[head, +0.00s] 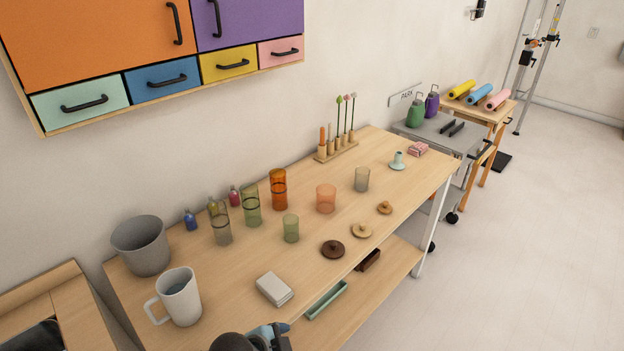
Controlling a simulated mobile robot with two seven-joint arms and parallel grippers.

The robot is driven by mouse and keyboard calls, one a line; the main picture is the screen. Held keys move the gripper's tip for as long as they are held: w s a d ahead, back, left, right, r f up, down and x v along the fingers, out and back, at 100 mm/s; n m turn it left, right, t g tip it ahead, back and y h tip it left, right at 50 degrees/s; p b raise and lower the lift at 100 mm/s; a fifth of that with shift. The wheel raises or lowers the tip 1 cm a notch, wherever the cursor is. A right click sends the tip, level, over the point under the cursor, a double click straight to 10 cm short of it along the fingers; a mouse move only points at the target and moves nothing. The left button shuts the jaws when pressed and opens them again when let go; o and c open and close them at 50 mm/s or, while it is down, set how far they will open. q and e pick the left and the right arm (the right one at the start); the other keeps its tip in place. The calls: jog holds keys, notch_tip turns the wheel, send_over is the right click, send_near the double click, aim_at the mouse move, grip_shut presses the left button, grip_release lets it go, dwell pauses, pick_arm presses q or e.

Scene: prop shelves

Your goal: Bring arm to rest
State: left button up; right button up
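Part of one of my arms, dark with a light blue piece, shows at the bottom edge in the head view, in front of the wooden table (215,290). I cannot tell which arm it belongs to. No gripper fingertips show, and nothing is seen held.
The table bears a white mug (182,299), a grey bucket (141,248), several tinted glasses, brown lids (333,249) and a pale box (275,289). Coloured drawers (164,76) hang above left. A grey cart (440,138) stands beyond. The floor at right is clear.

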pick_arm(q)
jog(key=s+a+f+n+t+y, duration=0.1)
jog(key=s+a+f+n+t, duration=0.1)
jog(key=s+a+n, duration=0.4)
jog(key=s+a+f+n+t+y, duration=0.2)
jog(key=s+a+f+n+t, duration=0.1)
jog(key=s+a+n, duration=0.3)
jog(key=shift+s+a+t, duration=0.2)
jog(key=shift+a+t, duration=0.3)
jog(key=shift+a, duration=0.7)
